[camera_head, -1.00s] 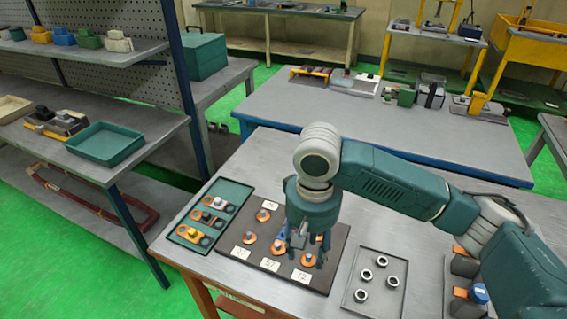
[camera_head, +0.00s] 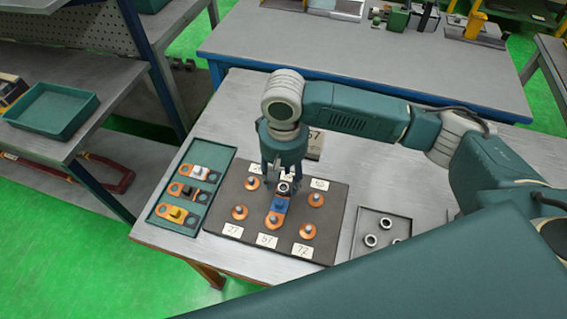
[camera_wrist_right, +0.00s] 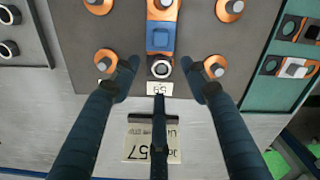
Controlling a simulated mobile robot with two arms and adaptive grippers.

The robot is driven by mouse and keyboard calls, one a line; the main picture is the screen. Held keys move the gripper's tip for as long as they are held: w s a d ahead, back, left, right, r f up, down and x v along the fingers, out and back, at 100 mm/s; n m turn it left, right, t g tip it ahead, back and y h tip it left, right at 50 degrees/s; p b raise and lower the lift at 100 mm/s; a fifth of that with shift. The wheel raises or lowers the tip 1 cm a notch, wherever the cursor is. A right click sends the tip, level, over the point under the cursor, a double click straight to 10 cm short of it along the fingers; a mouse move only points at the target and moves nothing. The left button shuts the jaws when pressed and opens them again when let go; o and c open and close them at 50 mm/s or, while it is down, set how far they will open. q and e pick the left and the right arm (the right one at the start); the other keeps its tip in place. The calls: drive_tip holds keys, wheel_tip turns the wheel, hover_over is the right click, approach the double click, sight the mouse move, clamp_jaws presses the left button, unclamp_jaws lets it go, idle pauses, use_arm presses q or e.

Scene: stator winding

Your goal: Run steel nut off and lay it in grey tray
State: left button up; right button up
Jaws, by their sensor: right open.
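A steel nut (camera_wrist_right: 161,68) sits on a post at one end of a blue link (camera_wrist_right: 160,38) on the dark board (camera_wrist_right: 190,22); the nut also shows in the head view (camera_head: 283,188). My right gripper (camera_head: 283,180) points down over that end. In the right wrist view its fingers (camera_wrist_right: 159,72) stand apart, one on each side of the nut, with nothing held. I cannot tell how high the fingertips are. The grey tray (camera_head: 402,216) lies right of the board with several steel nuts in it, partly hidden by my arm. My left gripper is out of view.
A green tray (camera_head: 214,156) with coloured links lies left of the board. Copper-coloured discs with posts and number cards (camera_head: 265,240) surround the blue link. A printed card (camera_wrist_right: 151,138) lies beyond the board. The tabletop behind the right arm is clear.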

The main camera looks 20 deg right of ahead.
sight(284, 188)
wheel_tip(284, 188, down, 3)
drive_tip(key=shift+f, duration=0.35)
drive_tip(key=shift+c, duration=1.1)
drive_tip(key=c, duration=0.9)
clamp_jaws()
drive_tip(key=o, duration=1.1)
unclamp_jaws()
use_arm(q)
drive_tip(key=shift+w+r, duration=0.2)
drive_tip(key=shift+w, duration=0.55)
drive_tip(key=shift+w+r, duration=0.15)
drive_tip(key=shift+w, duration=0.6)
use_arm(e)
drive_tip(key=c, duration=0.4)
